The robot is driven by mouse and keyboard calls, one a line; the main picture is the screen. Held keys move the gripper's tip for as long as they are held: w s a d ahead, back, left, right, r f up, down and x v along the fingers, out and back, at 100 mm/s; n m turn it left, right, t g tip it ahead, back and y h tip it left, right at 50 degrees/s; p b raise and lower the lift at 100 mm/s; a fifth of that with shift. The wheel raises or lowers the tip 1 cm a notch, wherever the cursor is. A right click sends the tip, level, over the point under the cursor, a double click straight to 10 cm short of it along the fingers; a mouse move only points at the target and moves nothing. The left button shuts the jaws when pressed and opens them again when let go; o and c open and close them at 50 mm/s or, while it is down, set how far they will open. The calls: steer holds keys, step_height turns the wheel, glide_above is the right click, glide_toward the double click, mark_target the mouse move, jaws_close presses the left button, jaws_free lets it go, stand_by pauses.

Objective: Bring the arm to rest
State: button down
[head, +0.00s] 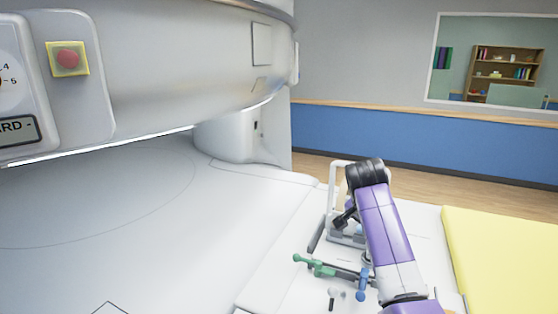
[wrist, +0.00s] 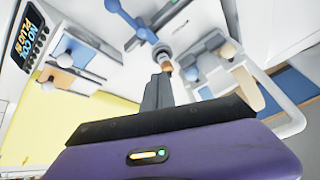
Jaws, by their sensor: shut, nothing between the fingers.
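My arm's purple link (head: 384,222) with its black joint (head: 365,172) stands over the right part of the white table in the head view. In the wrist view my gripper (wrist: 158,84) is shut and empty, its dark fingers together beyond the purple wrist body. The fingertips lie close in the picture to a tan-tipped grey part (wrist: 165,58); I cannot tell whether they touch. In the head view the arm hides part of the area around the gripper.
Green (head: 315,265) and blue (head: 363,282) handled parts lie by the arm. A white frame (head: 335,190) stands behind it. A yellow pad (head: 505,255) is at right. The large white magnet (head: 190,60) overhangs the table at left. The table's left part (head: 120,220) is clear.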

steer(key=w+a+r+n+t, duration=0.2)
steer(key=w+n+t, duration=0.1)
steer(key=w+t, duration=0.1)
steer(key=s+a+f+n+t+y, duration=0.1)
steer(key=s+a+f+n+t, duration=0.25)
steer(key=s, duration=0.55)
steer(key=s+a+f+n+t+y, duration=0.1)
steer(key=s+f+n+t+y, duration=0.1)
steer(key=s+f+t, duration=0.5)
steer(key=s+r+n+g, duration=0.2)
steer(key=s+g, duration=0.2)
steer(key=s, duration=4.2)
steer(key=shift+s+a+y, duration=0.15)
steer(key=shift+s+y, duration=0.15)
steer(key=shift+s, duration=0.1)
